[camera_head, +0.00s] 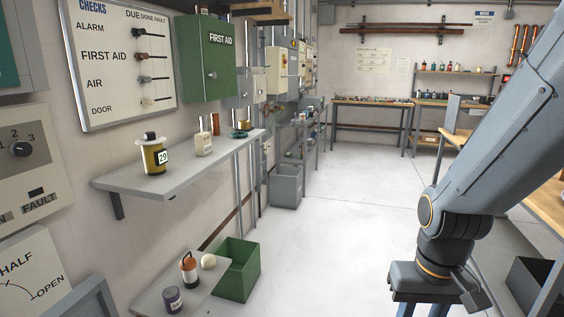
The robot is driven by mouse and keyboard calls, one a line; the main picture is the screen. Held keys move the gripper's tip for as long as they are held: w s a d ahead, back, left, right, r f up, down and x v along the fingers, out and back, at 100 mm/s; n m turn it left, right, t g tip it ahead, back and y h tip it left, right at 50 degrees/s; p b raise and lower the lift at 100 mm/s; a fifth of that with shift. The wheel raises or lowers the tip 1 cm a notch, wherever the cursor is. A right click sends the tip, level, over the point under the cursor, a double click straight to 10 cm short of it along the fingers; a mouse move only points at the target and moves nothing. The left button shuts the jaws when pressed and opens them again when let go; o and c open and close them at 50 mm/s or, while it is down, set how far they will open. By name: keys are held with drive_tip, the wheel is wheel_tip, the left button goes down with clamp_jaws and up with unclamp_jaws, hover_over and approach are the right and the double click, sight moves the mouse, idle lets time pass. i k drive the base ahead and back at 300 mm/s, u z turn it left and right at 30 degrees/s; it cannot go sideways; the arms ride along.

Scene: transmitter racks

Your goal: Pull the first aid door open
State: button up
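The green first aid cabinet (189,60) hangs on the left wall, right of the white checks board. Its door (221,54) carries the words FIRST AID in white and a small round pale knob (212,76) in its lower left part. The door looks shut, flush with the cabinet. My arm rises from its mount at the lower right and leaves the picture at the upper right, well apart from the cabinet. My gripper is out of view.
Below the cabinet, a grey wall shelf (192,177) sticks out, bearing a yellow container (154,158) and a pale container (204,145). A lower shelf and green bin (237,272) stand beneath. Grey boxes adjoin the cabinet's right side. The middle floor is clear.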

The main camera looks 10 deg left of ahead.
sight(217, 40)
drive_tip(key=i, duration=2.9)
drive_tip(key=u, duration=1)
